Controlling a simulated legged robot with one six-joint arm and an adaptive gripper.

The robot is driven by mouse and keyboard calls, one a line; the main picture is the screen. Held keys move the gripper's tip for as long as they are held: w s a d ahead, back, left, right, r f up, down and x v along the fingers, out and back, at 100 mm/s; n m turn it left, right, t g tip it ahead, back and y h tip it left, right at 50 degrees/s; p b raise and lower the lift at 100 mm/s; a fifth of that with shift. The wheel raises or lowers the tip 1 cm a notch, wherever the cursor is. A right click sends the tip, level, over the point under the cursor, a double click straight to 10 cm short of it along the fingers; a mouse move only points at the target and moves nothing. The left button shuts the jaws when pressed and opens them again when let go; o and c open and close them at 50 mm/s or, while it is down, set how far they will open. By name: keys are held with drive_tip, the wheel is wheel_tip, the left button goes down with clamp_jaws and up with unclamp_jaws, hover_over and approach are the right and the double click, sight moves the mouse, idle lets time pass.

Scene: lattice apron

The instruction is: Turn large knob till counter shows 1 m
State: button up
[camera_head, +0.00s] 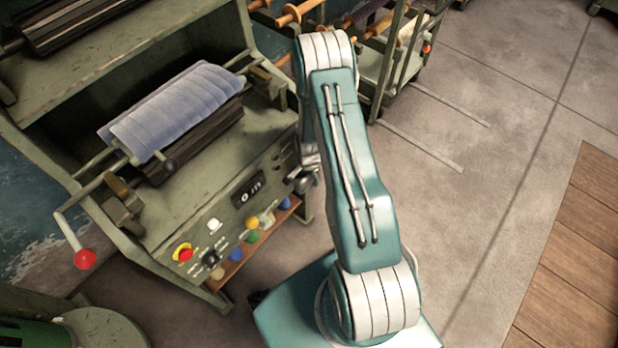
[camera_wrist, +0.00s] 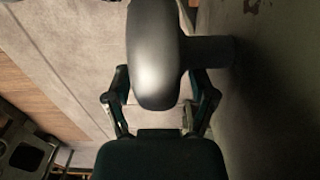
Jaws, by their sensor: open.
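The counter (camera_head: 248,191) on the green machine's front panel reads "0 m" in the head view. My gripper (camera_head: 299,180) is at the right end of that panel, and the arm partly hides this spot. In the wrist view a large dark rounded knob (camera_wrist: 158,55) stands out on a short stem from the panel at right. My gripper's open fingers (camera_wrist: 161,97) show on either side of the knob's lower end. I cannot tell whether they touch it.
The panel also carries a red button (camera_head: 184,253), a small black knob (camera_head: 210,258) and a white switch (camera_head: 214,225). A crank with a red ball (camera_head: 85,259) sticks out at left. Blue cloth (camera_head: 175,110) lies rolled above. Grey floor (camera_head: 480,120) is open at right.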

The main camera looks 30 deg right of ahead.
sight(305, 185)
drive_tip(key=shift+f, duration=0.45)
clamp_jaws()
drive_tip(key=shift+f+g+y, duration=0.15)
drive_tip(key=shift+g+y, duration=0.15)
drive_tip(key=shift+y, duration=0.6)
drive_tip(key=shift+f+g+y, duration=0.25)
drive_tip(key=shift+g+y, duration=0.15)
drive_tip(key=shift+y, duration=0.7)
drive_tip(key=y, duration=0.2)
drive_tip(key=g+y, duration=0.1)
drive_tip(key=shift+s+a+f, duration=0.1)
drive_tip(key=shift+a+f, duration=0.15)
drive_tip(key=shift+f, duration=0.1)
drive_tip(key=y, duration=0.1)
drive_tip(key=g+y, duration=0.1)
drive_tip(key=y, duration=0.2)
drive_tip(key=shift+s+a+f+g, duration=0.15)
drive_tip(key=shift+a+f+g, duration=0.1)
drive_tip(key=shift+a+g, duration=0.15)
drive_tip(key=shift+a+g+y, duration=0.2)
drive_tip(key=shift+g+y, duration=0.2)
drive_tip(key=shift+y, duration=1)
